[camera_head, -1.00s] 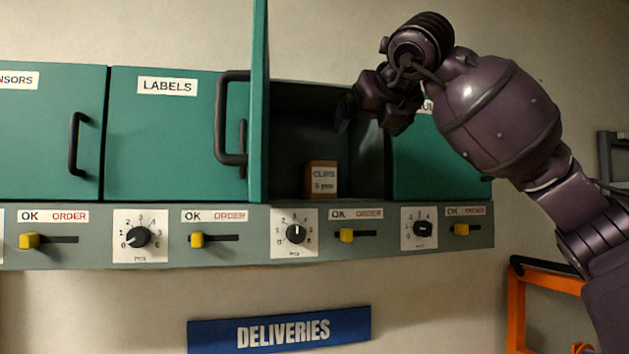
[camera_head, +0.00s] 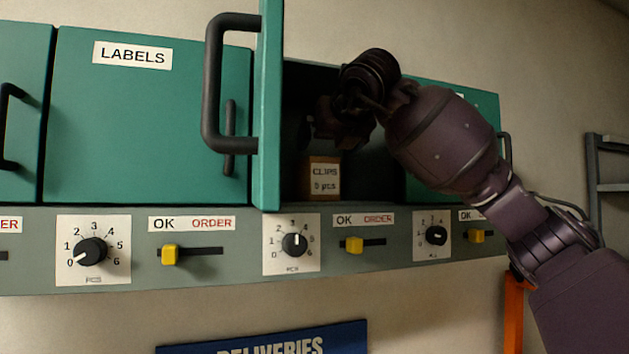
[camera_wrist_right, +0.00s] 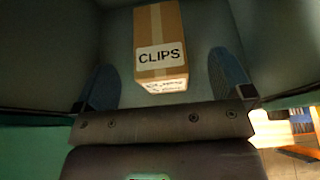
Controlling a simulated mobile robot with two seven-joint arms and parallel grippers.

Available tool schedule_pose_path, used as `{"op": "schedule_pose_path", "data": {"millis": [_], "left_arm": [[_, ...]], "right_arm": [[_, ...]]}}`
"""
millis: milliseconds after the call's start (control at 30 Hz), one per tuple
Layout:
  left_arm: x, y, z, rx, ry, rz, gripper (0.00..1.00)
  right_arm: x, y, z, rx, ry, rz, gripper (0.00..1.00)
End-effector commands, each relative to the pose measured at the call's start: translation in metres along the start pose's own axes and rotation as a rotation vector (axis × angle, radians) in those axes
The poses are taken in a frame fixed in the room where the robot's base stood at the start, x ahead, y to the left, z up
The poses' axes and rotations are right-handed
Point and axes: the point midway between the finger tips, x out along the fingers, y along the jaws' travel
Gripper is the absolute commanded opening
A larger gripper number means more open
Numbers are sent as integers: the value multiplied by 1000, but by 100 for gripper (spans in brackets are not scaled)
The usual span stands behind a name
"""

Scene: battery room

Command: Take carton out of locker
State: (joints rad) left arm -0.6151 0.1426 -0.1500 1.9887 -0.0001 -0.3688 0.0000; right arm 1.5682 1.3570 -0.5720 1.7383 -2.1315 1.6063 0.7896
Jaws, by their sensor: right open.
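The carton (camera_head: 320,177) is a small brown box with a white "CLIPS" label. It stands on the floor of the open locker (camera_head: 377,176), near the front. In the right wrist view the carton (camera_wrist_right: 159,45) lies ahead, between the two blue-padded fingers, and they appear apart from it. My right gripper (camera_wrist_right: 163,80) is open and empty. In the head view it reaches into the locker's upper part, above the carton, and its fingers are dark and partly hidden. The locker's green door (camera_head: 268,120) stands open towards me. My left gripper is not in view.
The closed "LABELS" locker (camera_head: 140,120) is left of the open door, whose black handle (camera_head: 212,85) sticks out left. Below runs a grey panel (camera_head: 250,275) with dials and yellow sliders. An orange frame (camera_head: 514,315) stands at lower right.

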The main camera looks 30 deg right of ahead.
Motion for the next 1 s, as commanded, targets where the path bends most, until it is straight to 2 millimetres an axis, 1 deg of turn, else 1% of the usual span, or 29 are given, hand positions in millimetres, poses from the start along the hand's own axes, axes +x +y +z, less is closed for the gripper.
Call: {"op": "schedule_pose_path", "data": {"millis": [233, 400, 533, 633, 833, 867, 1000], "left_arm": [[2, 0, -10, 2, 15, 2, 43], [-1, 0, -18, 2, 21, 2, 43], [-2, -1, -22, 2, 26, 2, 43], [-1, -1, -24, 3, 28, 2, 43], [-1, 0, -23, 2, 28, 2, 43], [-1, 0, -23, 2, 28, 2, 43], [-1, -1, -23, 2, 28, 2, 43]], "right_arm": [[16, 1, 0, -1, 2, -1, 98], [40, 3, -1, -1, 2, -1, 98], [53, 2, -1, 1, 1, 0, 98], [58, 3, -1, 0, 0, 0, 98], [59, 3, -2, 0, 0, 0, 98], [59, 3, -2, 0, 0, 0, 96], [58, 3, -2, 0, 0, 0, 75]]}}
